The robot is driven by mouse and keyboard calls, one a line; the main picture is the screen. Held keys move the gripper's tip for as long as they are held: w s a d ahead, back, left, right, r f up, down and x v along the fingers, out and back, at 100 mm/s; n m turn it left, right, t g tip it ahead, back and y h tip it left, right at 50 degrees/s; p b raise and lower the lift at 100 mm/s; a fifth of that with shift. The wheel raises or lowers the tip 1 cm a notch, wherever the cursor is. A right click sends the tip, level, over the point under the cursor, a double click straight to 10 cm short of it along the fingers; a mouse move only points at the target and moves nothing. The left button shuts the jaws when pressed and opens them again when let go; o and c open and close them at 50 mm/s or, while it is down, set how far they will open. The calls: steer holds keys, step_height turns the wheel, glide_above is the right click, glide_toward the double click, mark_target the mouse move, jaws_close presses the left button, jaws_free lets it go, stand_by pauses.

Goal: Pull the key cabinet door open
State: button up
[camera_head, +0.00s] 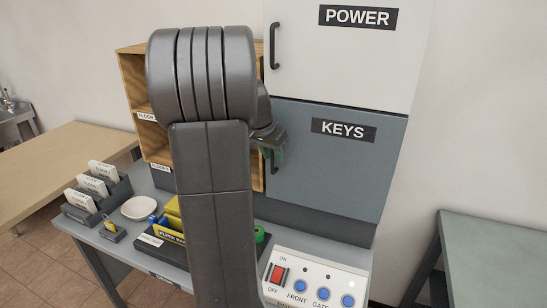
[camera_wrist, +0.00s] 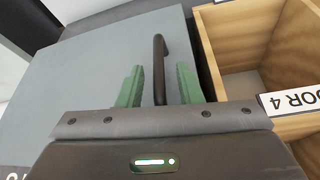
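The key cabinet door (camera_head: 335,170) is a blue-grey panel labelled KEYS and looks closed. It also fills much of the left of the wrist view (camera_wrist: 95,75). Its dark bar handle (camera_wrist: 158,62) is on the door's edge beside the wooden shelf. My gripper (camera_wrist: 160,85) has its two green fingers apart, one on each side of the handle, with gaps visible on both sides. In the head view my gripper (camera_head: 270,150) is at the door's left edge, partly hidden behind my arm.
A white POWER cabinet (camera_head: 345,60) with its own handle is directly above. A wooden pigeonhole shelf (camera_head: 133,85) adjoins on the left. Below are a white button panel (camera_head: 315,284), card holders (camera_head: 95,190) and a plate (camera_head: 139,207). A green-grey table (camera_head: 495,250) stands at right.

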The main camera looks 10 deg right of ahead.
steer(key=shift+x, duration=1.05)
jaws_close()
steer(key=shift+s, duration=0.1)
